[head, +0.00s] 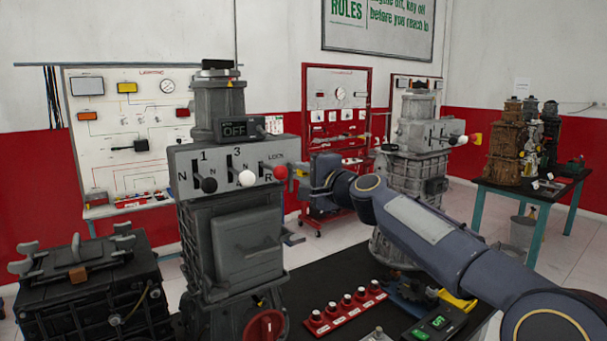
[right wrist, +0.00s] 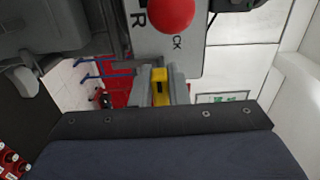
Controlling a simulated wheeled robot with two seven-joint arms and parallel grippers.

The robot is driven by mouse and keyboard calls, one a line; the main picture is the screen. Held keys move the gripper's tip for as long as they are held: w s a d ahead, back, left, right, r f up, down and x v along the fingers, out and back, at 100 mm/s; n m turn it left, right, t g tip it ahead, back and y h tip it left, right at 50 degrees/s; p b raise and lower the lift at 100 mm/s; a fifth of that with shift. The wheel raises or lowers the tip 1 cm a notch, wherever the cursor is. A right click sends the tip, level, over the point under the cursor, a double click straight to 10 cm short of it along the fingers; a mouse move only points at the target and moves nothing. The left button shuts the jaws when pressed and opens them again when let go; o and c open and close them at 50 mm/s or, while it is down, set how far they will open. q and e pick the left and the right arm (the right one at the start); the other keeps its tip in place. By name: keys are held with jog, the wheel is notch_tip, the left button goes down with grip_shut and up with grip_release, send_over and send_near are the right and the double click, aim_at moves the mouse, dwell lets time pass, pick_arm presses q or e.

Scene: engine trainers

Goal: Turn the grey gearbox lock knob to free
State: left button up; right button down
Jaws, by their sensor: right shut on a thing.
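The near grey gearbox (head: 240,235) stands upright with a lettered panel (head: 187,160) on top, bearing a black, a white and a red ball knob (head: 280,172). The word LOCK is printed at the panel's right end. My right gripper (head: 306,172) is at that right end, beside the red ball. In the right wrist view its fingers (right wrist: 161,88) are shut on a small yellow piece, which I take for the lock knob (right wrist: 160,80). The red ball (right wrist: 172,12) is just above it, apart from the fingers. The knob's setting is hard to read. My left gripper is not in view.
A lighter gearbox (head: 413,135) with a similar panel stands behind my right arm. A red strip of several knobs (head: 345,308) lies on the dark bench in front. A dark engine block (head: 90,285) is at the left. A further table (head: 530,190) stands at the right.

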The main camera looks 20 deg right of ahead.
jog(key=shift+f, duration=0.1)
jog(key=c, duration=1.4)
grip_release()
jog(key=b+v, duration=0.2)
jog(key=v, duration=0.4)
jog(key=shift+s+d, duration=0.15)
jog(key=shift+s, duration=0.25)
jog(key=shift+s+d+b, duration=0.15)
jog(key=shift+s+b, duration=0.15)
jog(key=shift+s, duration=0.2)
jog(key=s+f+n+g+h, duration=0.1)
jog(key=s+f+n+g, duration=0.4)
jog(key=s+f, duration=1.1)
jog(key=s+a+f+n+g+h+p, duration=0.1)
jog(key=s+f+n+g, duration=0.5)
jog(key=s+f, duration=1.1)
jog(key=s+n, duration=0.1)
jog(key=s, duration=0.3)
jog(key=shift+f, duration=0.3)
